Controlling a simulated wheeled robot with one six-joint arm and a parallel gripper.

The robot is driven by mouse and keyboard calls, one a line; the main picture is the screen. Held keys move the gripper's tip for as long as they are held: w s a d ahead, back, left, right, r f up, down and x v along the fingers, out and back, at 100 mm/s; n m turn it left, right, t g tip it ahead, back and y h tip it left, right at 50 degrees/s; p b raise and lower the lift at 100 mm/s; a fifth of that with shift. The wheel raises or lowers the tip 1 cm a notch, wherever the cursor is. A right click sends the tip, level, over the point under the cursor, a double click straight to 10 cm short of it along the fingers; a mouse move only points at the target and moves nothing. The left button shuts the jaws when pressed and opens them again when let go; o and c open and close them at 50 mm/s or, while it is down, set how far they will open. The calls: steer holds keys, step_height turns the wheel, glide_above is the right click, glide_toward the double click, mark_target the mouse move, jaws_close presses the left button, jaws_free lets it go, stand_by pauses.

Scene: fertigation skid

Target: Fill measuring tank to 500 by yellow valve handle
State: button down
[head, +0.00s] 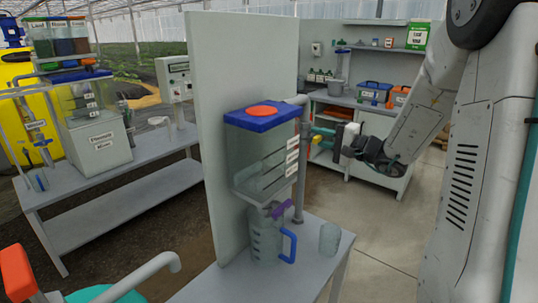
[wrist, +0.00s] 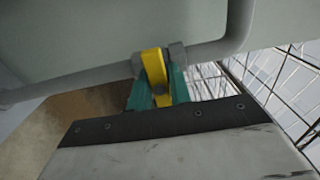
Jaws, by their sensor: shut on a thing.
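The measuring tank (head: 240,150) is a clear box with a blue lid and an orange cap, mounted on a grey panel. White labels (head: 292,158) run down its right edge; their numbers are too small to read, and I cannot tell the water level. The yellow valve handle (head: 318,131) sits on a grey pipe right of the tank. In the wrist view the yellow handle (wrist: 154,66) stands between the teal fingertips. My gripper (head: 331,138) comes in from the right and is shut on the handle. The fingers hide part of the handle in the wrist view (wrist: 157,90).
A purple valve (head: 289,209) is under the tank. Below it a jug (head: 264,242) with a blue handle and a clear beaker (head: 330,239) stand on the grey table (head: 300,272). A second bench (head: 110,180) is at left; a cabinet (head: 370,150) stands behind.

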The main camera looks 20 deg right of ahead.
steer(key=n, duration=0.6)
steer(key=shift+f, duration=0.2)
stand_by(7.2)
